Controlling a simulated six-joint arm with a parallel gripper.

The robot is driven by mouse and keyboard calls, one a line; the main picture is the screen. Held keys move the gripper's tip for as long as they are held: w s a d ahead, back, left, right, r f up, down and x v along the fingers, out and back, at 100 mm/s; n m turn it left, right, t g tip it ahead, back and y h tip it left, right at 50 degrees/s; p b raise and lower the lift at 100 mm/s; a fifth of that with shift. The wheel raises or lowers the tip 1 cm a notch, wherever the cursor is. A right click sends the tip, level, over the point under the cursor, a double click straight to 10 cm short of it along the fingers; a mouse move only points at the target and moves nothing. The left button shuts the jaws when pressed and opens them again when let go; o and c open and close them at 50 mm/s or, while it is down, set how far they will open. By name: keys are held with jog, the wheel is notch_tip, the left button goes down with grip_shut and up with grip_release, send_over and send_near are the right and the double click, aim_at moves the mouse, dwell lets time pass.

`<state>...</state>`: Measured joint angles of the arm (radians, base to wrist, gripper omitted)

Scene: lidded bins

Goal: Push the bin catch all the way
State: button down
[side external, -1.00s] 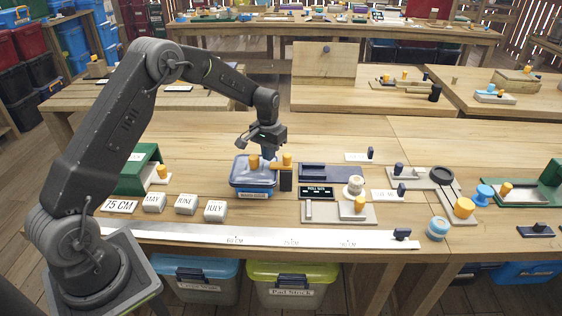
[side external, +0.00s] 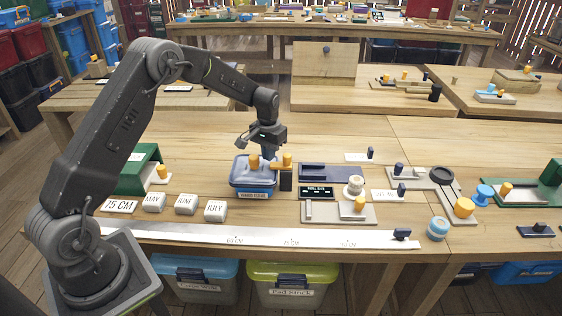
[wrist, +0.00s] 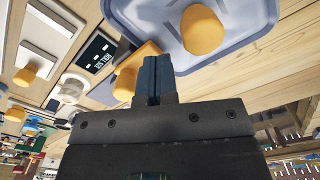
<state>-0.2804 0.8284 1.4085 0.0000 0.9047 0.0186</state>
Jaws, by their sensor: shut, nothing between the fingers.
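The blue lidded bin (side external: 240,181) stands on the workbench below my gripper (side external: 268,154). Its pale blue lid (wrist: 258,22) carries an orange knob (side external: 254,162); this knob also shows in the wrist view (wrist: 202,28). The orange catch (side external: 287,160), a bar with an upright knob, sits at the bin's right side beside a dark post. In the wrist view the catch knob (wrist: 125,82) is left of my blue fingertips (wrist: 152,62). My gripper is shut and empty, fingers down between the two knobs. Whether it touches the catch cannot be told.
A small dark display (side external: 318,191) and a grey plate with an orange knob (side external: 358,206) lie right of the bin. Several month blocks (side external: 185,204) stand at front left, with a long white ruler (side external: 200,232) along the front edge. Bench behind the bin is clear.

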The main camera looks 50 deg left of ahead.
aim_at(284, 155)
jog(key=shift+w+d, duration=0.45)
dwell(0.4)
jog(key=shift+w+d, duration=1.6)
jog(key=shift+d, duration=0.05)
jog(key=shift+w, duration=0.1)
jog(key=shift+s+a, duration=0.55)
jog(key=shift+s, duration=0.05)
jog(key=shift+r, duration=3.55)
